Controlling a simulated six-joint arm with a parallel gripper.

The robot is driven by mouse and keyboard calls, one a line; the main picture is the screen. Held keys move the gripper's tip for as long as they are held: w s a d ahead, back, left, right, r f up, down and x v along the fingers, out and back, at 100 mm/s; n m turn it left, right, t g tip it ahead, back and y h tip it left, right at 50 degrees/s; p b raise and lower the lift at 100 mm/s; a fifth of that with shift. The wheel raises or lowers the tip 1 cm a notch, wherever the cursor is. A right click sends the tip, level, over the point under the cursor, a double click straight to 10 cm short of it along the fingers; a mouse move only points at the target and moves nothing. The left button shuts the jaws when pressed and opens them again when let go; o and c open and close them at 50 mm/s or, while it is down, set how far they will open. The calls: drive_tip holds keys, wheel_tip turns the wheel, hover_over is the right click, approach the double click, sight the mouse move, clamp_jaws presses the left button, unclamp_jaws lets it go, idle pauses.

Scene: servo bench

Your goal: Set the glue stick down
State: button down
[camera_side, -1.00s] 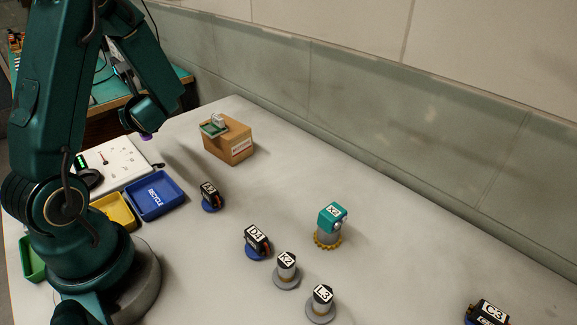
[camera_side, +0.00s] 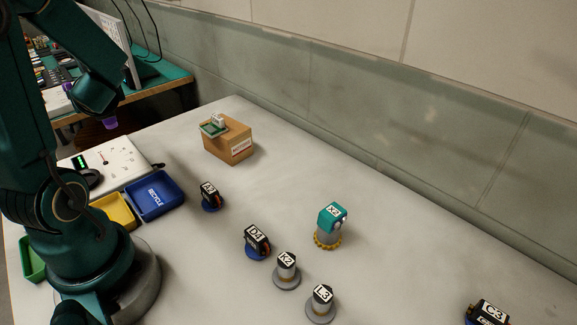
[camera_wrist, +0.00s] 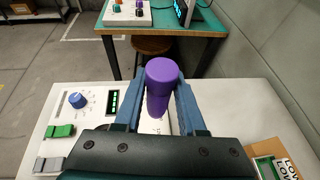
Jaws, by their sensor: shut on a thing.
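The glue stick is purple with a white lower part, and in the wrist view it (camera_wrist: 161,88) stands between the two blue-grey fingers of my gripper (camera_wrist: 158,95). My gripper is shut on it. In the side view the purple glue stick (camera_side: 109,122) shows small below my wrist, in the air near the far left end of the bench, above the white panel. My fingers are mostly hidden there by the arm. No surface is seen touching the glue stick.
A white panel (camera_side: 122,158) with a dial and display lies left, beside a blue recycle tray (camera_side: 156,196) and a yellow tray (camera_side: 114,211). A cardboard box (camera_side: 229,142) stands at the back. Several labelled servos, such as the teal one (camera_side: 332,219), occupy the bench. A stool (camera_wrist: 152,45) and teal desk stand beyond.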

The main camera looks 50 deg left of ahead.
drive_tip(key=w+d+f+m+t+h, duration=0.2)
drive_tip(key=w+d+m+t, duration=0.3)
drive_tip(key=w+d, duration=0.75)
drive_tip(key=w+d+f+m+t+h, duration=0.1)
drive_tip(key=w+d+m+t+h, duration=0.15)
drive_tip(key=d, duration=0.45)
drive_tip(key=w+d+f+m+t+h, duration=0.1)
drive_tip(key=w+d+m+t+h, duration=0.2)
drive_tip(key=d, duration=0.4)
drive_tip(key=shift+g+y, duration=0.35)
drive_tip(key=shift+y, duration=0.3)
drive_tip(key=shift+w+d+f, duration=0.1)
drive_tip(key=shift+w+f, duration=0.1)
drive_tip(key=shift+f, duration=1)
drive_tip(key=shift+w+d+f, duration=0.1)
drive_tip(key=shift+w+f, duration=0.15)
drive_tip(key=shift+f, duration=1)
drive_tip(key=shift+w+d+f, duration=0.1)
drive_tip(key=shift+w+f, duration=0.1)
drive_tip(key=shift+f, duration=1)
drive_tip(key=shift+f+n, duration=0.15)
drive_tip(key=shift+n, duration=0.1)
drive_tip(key=shift+c, duration=2.4)
unclamp_jaws()
